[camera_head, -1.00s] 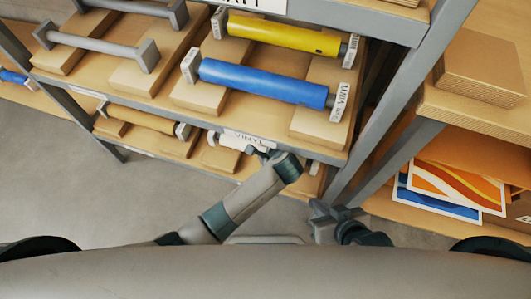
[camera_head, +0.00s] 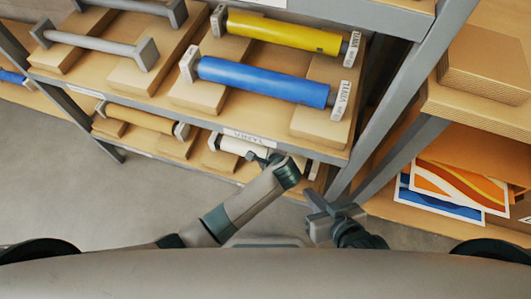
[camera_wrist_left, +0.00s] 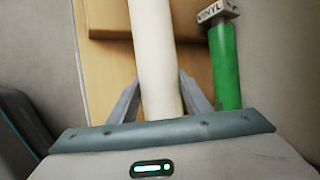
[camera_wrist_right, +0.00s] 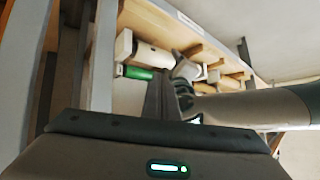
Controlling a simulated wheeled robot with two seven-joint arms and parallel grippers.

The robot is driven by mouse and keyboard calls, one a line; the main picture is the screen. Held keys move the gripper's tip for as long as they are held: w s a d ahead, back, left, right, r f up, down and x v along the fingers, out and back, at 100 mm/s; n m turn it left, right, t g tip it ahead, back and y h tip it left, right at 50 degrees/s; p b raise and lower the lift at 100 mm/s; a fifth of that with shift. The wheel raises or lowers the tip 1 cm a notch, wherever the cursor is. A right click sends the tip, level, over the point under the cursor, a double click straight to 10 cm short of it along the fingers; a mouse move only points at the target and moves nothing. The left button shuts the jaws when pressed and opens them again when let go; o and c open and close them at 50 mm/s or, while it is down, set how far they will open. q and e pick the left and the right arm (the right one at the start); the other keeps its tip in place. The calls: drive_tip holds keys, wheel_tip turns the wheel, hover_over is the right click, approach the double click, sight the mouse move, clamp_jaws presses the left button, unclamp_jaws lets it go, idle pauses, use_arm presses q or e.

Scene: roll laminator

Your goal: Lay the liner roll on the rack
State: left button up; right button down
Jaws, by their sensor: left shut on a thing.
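The white roll, which I take to be the liner roll, shows in the left wrist view (camera_wrist_left: 152,50) between my left gripper's fingers (camera_wrist_left: 160,98). In the head view the white roll (camera_head: 238,146) is at the lower shelf, partly hidden by the shelf above and my arm. My left gripper (camera_head: 268,158) is shut on it there. The right wrist view shows the white roll (camera_wrist_right: 152,56) along the shelf beside a green roll (camera_wrist_right: 137,73). I cannot tell whether it rests on the wooden blocks. My right gripper (camera_head: 320,210) looks shut and empty, in front of the rack post.
The rack's upper shelf (camera_head: 270,115) holds a blue roll (camera_head: 260,82), a yellow roll (camera_head: 280,32) and grey empty bars. A tan roll (camera_head: 140,118) lies on the lower shelf. A side shelf at right holds colourful prints (camera_head: 450,190). The floor at left is clear.

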use_arm(q)
drive_tip(key=o, duration=1.5)
drive_tip(key=shift+f, duration=0.1)
drive_tip(key=shift+o, duration=0.2)
drive_tip(key=shift+s+r, duration=0.15)
drive_tip(key=shift+r, duration=0.2)
drive_tip(key=p+v, duration=0.1)
drive_tip(key=v, duration=0.2)
drive_tip(key=p+v, duration=0.2)
drive_tip(key=v, duration=0.6)
drive_tip(key=shift+r, duration=0.25)
use_arm(e)
drive_tip(key=s+d+f+g+h, duration=0.1)
drive_tip(key=d, duration=0.1)
drive_tip(key=s+d+f+g, duration=0.1)
drive_tip(key=s+d+g, duration=0.1)
drive_tip(key=shift+s+f+h, duration=0.15)
drive_tip(key=shift+f+h, duration=0.05)
drive_tip(key=shift+h, duration=0.2)
use_arm(q)
drive_tip(key=shift+s, duration=0.15)
